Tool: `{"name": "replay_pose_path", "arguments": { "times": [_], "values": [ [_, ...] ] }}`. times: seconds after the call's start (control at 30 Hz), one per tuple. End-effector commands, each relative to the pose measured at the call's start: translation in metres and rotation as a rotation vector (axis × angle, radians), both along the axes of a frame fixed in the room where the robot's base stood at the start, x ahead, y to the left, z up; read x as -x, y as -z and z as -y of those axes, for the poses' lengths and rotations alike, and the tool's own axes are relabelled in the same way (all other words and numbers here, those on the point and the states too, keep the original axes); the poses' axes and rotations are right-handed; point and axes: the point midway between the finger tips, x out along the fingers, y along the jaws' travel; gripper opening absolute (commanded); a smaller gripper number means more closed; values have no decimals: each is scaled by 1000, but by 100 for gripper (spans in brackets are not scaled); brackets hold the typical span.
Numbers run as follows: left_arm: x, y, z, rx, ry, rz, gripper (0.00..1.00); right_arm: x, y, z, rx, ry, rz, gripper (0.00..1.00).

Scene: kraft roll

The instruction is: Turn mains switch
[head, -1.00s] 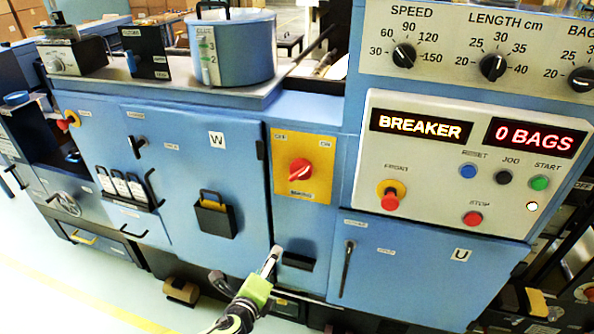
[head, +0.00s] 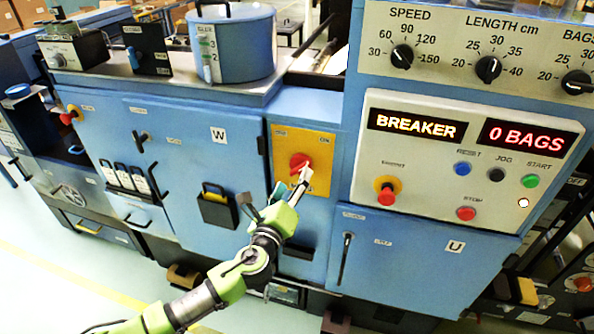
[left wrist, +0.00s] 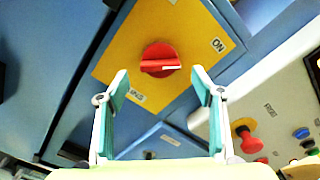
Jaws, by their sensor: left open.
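The mains switch is a red rotary knob (head: 299,160) on a yellow plate (head: 283,144) on the blue machine front. In the left wrist view the red knob (left wrist: 160,60) shows a raised bar with a white mark, and its yellow plate (left wrist: 125,72) carries an ON label on the right. My left gripper (head: 303,176) is in front of the plate, just below the knob, and partly covers it. In the left wrist view my left gripper (left wrist: 160,82) is open and empty, its fingers to either side of the knob and apart from it. My right gripper is out of view.
Right of the switch is a panel with a red emergency button (head: 387,191), a stop button (head: 466,213) and displays (head: 416,125) reading BREAKER and 0 BAGS. A black pocket (head: 217,209) juts from the door at left. A blue pot (head: 231,45) stands above.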

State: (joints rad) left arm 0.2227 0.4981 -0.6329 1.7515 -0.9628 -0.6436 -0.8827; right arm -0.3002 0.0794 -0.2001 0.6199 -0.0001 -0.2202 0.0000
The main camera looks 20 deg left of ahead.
Motion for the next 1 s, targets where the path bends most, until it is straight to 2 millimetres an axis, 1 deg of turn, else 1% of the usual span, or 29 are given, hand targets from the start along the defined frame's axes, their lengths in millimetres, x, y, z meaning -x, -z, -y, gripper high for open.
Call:
{"name": "replay_pose_path", "arguments": {
  "times": [0.03, 0.1, 0.3, 0.43, 0.67, 0.7, 0.77, 0.8, 0.83, 0.87, 1.0],
  "values": [
    [-9, -2, 0, 1, -1, 1, 61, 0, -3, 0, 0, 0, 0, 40],
    [-19, -2, 0, 1, -1, 1, 61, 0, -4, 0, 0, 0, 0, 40],
    [-37, 0, 1, 2, 1, -1, 61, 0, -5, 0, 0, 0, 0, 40],
    [-41, 0, 1, 2, 1, -1, 61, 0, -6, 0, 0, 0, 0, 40],
    [-42, 1, 1, 2, 1, -1, 61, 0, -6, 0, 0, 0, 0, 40],
    [-42, 1, 1, 2, 1, -1, 58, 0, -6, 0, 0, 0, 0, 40],
    [-42, 1, 0, 2, 1, -1, 43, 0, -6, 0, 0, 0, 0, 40],
    [-42, 1, 0, 2, 1, -1, 33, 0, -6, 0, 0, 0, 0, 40],
    [-41, 1, 0, 2, 1, -1, 25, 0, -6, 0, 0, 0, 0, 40],
    [-41, 1, 0, 2, 1, -1, 23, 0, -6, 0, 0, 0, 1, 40],
    [-41, 1, 0, 3, 0, -1, 23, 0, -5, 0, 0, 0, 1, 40]
  ]
}}
